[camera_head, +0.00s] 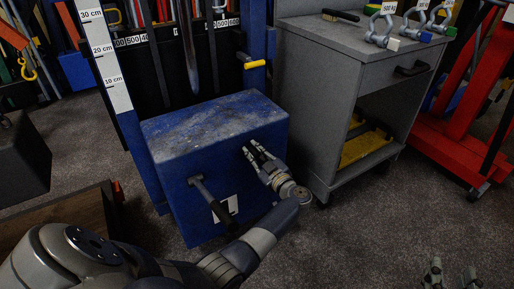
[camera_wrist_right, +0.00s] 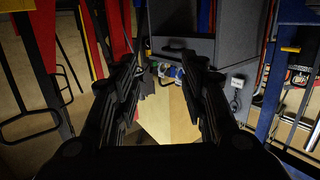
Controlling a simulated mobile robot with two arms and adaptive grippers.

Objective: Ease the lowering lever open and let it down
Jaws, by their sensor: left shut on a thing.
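The blue jack body (camera_head: 165,150), a worn blue block, stands in the middle of the head view. My left gripper (camera_head: 254,153) is at the right part of its front face, shut on what appears to be the lowering lever; the fingers hide most of it. A bar with a grey crosspiece and black grip (camera_head: 205,193) sticks out of the same face further left, beside a white label. My right gripper (camera_head: 450,277) is at the bottom right of the head view, apart from the jack. In the right wrist view its fingers (camera_wrist_right: 164,66) are spread with nothing held.
A white height scale (camera_head: 107,60) stands at the jack's left. A grey cabinet (camera_head: 310,100) with shackles (camera_head: 382,30) on top is close on the right. A red frame (camera_head: 455,135) stands beyond it. Carpet (camera_head: 375,235) is free at lower right.

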